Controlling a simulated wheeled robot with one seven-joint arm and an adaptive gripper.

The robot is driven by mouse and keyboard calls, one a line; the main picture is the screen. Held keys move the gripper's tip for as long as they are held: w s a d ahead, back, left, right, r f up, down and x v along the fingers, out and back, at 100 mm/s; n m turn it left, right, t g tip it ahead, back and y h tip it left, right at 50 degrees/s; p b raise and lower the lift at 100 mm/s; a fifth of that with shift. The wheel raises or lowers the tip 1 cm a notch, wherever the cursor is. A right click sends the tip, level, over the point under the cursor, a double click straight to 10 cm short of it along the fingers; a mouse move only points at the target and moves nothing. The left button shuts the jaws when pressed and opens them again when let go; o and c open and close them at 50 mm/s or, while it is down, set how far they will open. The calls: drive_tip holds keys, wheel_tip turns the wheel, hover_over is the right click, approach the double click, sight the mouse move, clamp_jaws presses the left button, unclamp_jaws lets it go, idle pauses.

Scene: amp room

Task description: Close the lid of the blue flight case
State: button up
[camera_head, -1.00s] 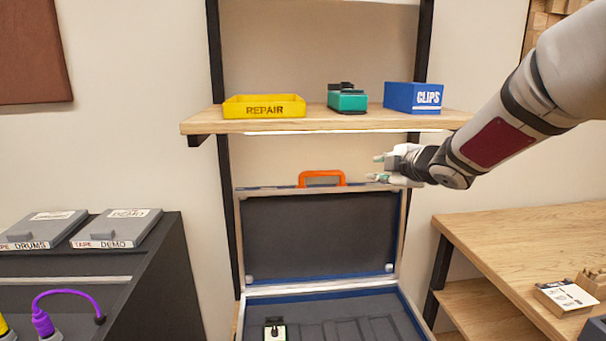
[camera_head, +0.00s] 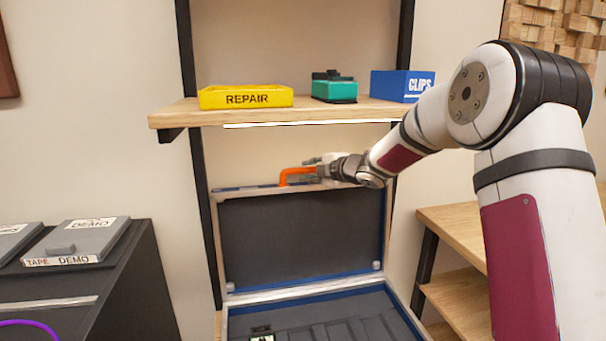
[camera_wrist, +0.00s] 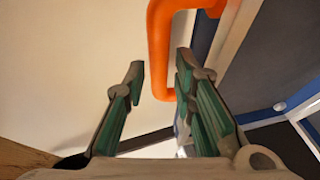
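The blue flight case (camera_head: 310,293) stands open, with its dark-lined lid (camera_head: 300,235) raised upright behind its base. An orange handle (camera_head: 283,178) sits on the lid's top edge. My gripper (camera_head: 312,171) is at the top edge, at the right part of the handle. In the wrist view the two green-padded fingers (camera_wrist: 158,72) are apart, and the handle (camera_wrist: 158,50) shows between and ahead of them. The right finger overlaps the handle's near corner; I cannot tell whether it touches. Part of the handle is hidden behind the gripper in the head view.
A wooden shelf (camera_head: 300,112) with a yellow REPAIR bin (camera_head: 245,97), a green device (camera_head: 334,88) and a blue CLIPS box (camera_head: 402,85) is just above the lid. A small item (camera_head: 262,335) lies in the case base. A dark cabinet (camera_head: 130,290) stands left, a wooden bench (camera_head: 450,220) right.

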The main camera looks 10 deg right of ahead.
sight(305, 171)
drive_tip(key=shift+x, duration=1.7)
clamp_jaws()
drive_tip(key=shift+b, duration=0.3)
